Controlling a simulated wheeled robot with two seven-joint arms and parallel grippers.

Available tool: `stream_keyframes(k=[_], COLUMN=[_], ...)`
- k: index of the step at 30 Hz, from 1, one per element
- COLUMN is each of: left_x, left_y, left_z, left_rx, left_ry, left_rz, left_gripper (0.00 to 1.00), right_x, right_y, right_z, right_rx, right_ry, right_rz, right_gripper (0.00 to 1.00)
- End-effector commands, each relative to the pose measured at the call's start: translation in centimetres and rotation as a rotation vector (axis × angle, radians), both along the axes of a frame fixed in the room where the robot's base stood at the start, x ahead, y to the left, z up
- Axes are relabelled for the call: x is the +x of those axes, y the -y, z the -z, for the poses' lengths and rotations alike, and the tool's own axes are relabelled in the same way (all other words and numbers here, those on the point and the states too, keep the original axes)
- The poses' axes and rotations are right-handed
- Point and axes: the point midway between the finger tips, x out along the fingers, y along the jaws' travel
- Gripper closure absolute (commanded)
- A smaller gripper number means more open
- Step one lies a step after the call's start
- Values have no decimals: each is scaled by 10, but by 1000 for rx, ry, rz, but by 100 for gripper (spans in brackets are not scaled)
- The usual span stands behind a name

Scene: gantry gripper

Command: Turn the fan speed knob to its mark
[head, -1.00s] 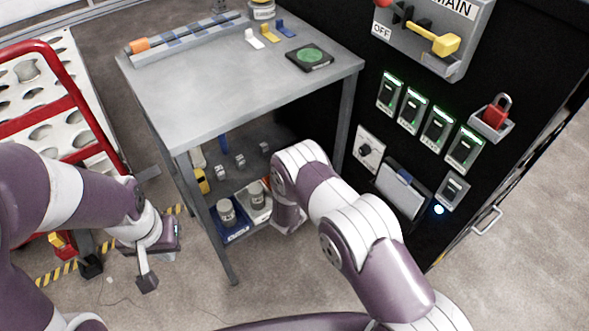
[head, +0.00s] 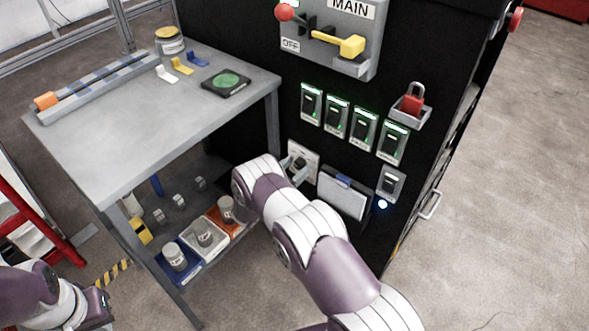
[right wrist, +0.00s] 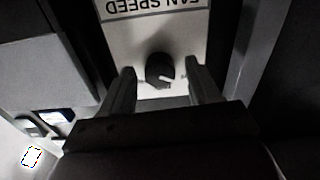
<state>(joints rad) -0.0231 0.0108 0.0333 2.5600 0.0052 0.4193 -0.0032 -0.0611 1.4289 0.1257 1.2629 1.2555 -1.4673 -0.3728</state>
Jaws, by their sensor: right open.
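The fan speed knob (right wrist: 159,69) is a dark round knob with a pale notch. In the right wrist view it sits on a light plate (right wrist: 190,30) whose FAN SPEED label appears upside down. My right gripper (right wrist: 160,66) is open, with one finger on each side of the knob and a gap visible on both sides. In the head view the plate (head: 311,158) is on the black cabinet, and my right gripper (head: 292,165) is in front of it, partly hiding the knob. My left gripper (head: 98,308) is at the lower left, its fingers unclear. I cannot make out the mark.
A grey table (head: 140,110) with a lower shelf of jars stands left. The floor at right is clear.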

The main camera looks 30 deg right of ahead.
Motion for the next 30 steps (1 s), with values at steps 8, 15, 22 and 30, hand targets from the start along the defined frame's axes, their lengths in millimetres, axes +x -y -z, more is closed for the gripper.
stream_keyframes(k=[8,15,22,30], left_x=[0,0,0,0], left_y=[0,0,0,0], left_z=[0,0,2,8], left_rx=[0,0,0,0], left_ry=[0,0,0,0], left_rz=[0,0,0,0], left_gripper=[100,100,100,100], right_x=[0,0,0,0], right_y=[1,1,1,1], right_z=[0,0,0,1], right_rx=[0,0,12,74], right_ry=[0,0,29,175], right_rz=[0,0,0,0], right_gripper=[49,94,94,94])
